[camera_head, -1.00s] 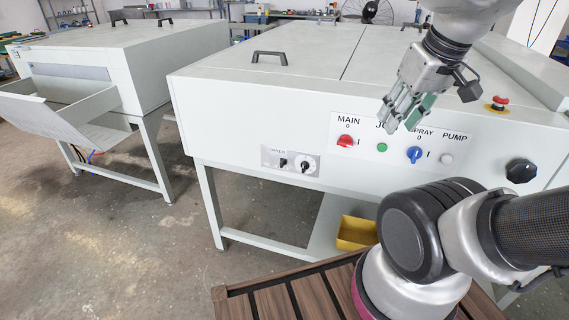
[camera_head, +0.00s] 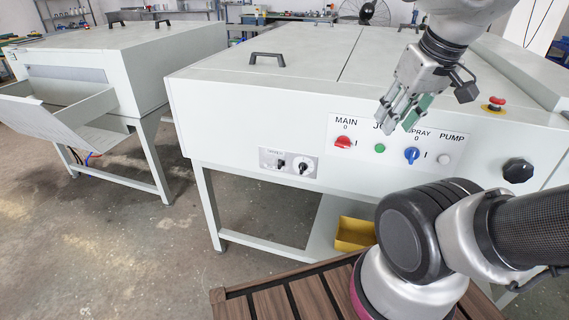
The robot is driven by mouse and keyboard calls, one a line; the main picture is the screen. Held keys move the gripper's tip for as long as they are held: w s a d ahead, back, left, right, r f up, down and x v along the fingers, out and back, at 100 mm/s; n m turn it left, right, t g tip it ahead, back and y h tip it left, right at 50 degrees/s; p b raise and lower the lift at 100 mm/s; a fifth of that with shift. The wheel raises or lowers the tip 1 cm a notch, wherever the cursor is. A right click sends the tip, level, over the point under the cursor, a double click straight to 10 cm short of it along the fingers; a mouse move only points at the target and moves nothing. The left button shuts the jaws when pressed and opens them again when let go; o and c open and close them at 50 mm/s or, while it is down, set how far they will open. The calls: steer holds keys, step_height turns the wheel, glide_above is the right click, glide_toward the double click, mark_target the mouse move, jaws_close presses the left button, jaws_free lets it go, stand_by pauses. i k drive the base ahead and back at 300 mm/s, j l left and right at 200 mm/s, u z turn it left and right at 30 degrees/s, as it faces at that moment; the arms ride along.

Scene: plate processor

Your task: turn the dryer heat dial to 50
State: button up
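The small grey dryer panel (camera_head: 289,163) is on the left part of the white machine's front face. It carries a black switch (camera_head: 281,164) and a round dial (camera_head: 303,168) with a black knob on a pale disc. The dial's markings are too small to read, so its setting cannot be told. My gripper (camera_head: 396,124) hangs in front of the machine's main control panel, above and to the right of the dryer panel, touching neither knob. Its fingers point down and seem a little apart, with nothing seen between them.
The white machine (camera_head: 240,120) has a red MAIN switch (camera_head: 343,142), a green button (camera_head: 380,148), a blue SPRAY switch (camera_head: 412,154), a black knob (camera_head: 518,170) and a red emergency stop (camera_head: 495,103). A yellow bin (camera_head: 355,233) sits below. Space before the dryer panel is clear.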

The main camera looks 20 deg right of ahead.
mark_target(303, 166)
steer(key=l+u, duration=0.3)
steer(key=l, duration=0.45)
steer(key=l+u, duration=0.3)
steer(key=l, duration=0.5)
